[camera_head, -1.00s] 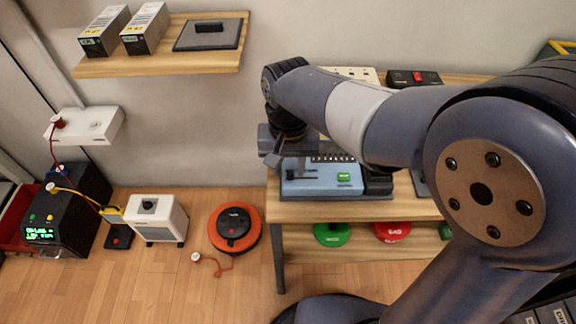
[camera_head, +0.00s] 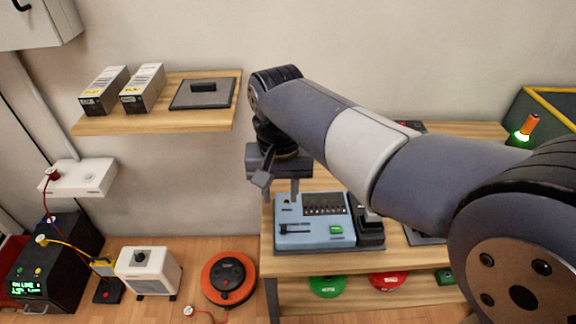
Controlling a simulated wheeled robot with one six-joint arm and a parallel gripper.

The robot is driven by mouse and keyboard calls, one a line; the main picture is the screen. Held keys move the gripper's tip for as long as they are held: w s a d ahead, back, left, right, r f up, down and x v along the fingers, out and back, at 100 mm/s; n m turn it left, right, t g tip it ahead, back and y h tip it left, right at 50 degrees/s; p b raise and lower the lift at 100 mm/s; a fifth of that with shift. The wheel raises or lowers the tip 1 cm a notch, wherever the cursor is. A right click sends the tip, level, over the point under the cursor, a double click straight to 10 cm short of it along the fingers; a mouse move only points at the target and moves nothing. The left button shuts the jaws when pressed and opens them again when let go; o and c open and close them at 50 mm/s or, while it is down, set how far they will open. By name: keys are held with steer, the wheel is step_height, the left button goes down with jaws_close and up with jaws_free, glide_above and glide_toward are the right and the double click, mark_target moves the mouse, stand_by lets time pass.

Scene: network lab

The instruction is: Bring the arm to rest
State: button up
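My gripper (camera_head: 283,190) hangs from the end of my arm, pointing down, above the left end of the wooden bench (camera_head: 292,262). Its fingers show small and partly overlap the blue device behind them; I cannot tell the gap between them. The light blue device (camera_head: 305,241) with a dark row of slots and a green button sits on the bench just below the gripper. No held object shows. My arm reaches across the right half of the view and hides part of the bench.
A wall shelf (camera_head: 205,115) at left holds two boxes and a dark flat tray (camera_head: 203,93).

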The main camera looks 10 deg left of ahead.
mark_target(286, 227)
step_height(286, 227, down, 11)
steer(key=shift+d+b, duration=0.15)
steer(key=shift+b, duration=1.05)
steer(key=shift+w+d+r, duration=0.1)
steer(key=shift+w+d, duration=0.05)
steer(key=shift+d, duration=0.25)
